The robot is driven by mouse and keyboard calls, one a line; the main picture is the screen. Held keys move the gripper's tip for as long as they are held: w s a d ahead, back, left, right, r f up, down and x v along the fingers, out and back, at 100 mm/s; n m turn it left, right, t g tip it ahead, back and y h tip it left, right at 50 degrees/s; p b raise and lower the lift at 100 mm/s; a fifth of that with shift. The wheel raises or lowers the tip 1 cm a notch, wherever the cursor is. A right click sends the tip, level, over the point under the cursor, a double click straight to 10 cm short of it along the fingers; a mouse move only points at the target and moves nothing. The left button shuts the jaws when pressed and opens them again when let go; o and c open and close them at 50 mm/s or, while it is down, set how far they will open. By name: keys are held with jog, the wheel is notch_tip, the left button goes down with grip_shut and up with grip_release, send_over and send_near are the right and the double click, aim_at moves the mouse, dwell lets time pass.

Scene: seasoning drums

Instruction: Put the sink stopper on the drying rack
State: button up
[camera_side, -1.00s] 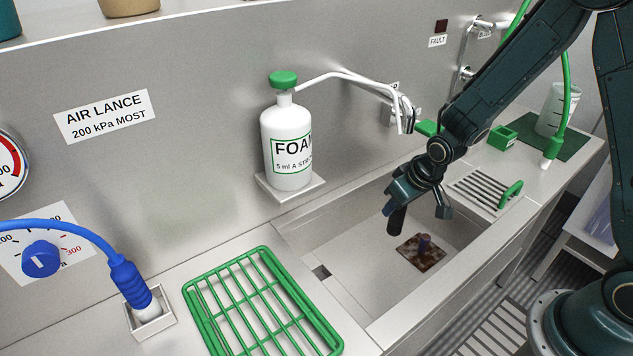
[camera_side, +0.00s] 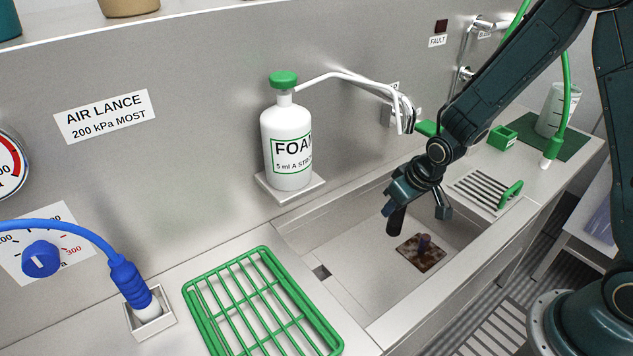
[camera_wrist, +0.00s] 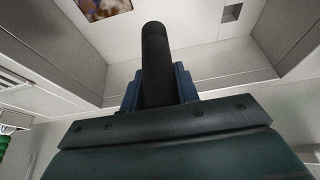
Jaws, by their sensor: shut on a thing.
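A black cylinder (camera_side: 397,220), which I take to be the sink stopper, hangs below my gripper (camera_side: 413,201) in the side view, over the sink. In the wrist view the stopper (camera_wrist: 155,62) stands out between the two blue fingers of my gripper (camera_wrist: 157,88), which is shut on it. Its held end is hidden by the gripper. The drying rack (camera_side: 243,308), a green wire rack, lies on the counter at the front, left of the sink, apart from my gripper. Nothing lies on it.
The sink (camera_side: 350,265) has a square drain (camera_side: 321,272) and a brown stained plate (camera_side: 430,260) with a dark knob. A white FOAM bottle (camera_side: 288,145) stands behind, its spout reaching toward my arm. A blue air lance (camera_side: 130,283) stands left. A slatted grate (camera_side: 480,190) lies right.

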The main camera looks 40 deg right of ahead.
jog(key=s+a+f+n+y, duration=0.1)
jog(key=s+a+n, duration=0.15)
jog(key=a, duration=0.45)
jog(key=s+a+n+y, duration=0.1)
jog(key=s+a+n, duration=0.15)
jog(key=a, duration=0.45)
jog(key=w+a+r+n+g+y, duration=0.1)
jog(key=w+a+r+n, duration=0.15)
jog(key=r, duration=0.75)
jog(key=w+a+r+n+g+y, duration=0.1)
jog(key=a+r+n, duration=0.25)
jog(key=r, duration=0.55)
jog(key=w+a+r+m, duration=0.2)
jog(key=w+a+r, duration=0.1)
jog(key=a, duration=0.5)
jog(key=w+a+r+m+t+h, duration=0.1)
jog(key=w+a+r+m, duration=0.1)
jog(key=a+r, duration=0.4)
jog(key=w+a, duration=0.1)
jog(key=a, duration=0.2)
jog(key=shift+a, duration=0.1)
notch_tip(320, 180, down, 20)
jog(key=shift+f, duration=0.1)
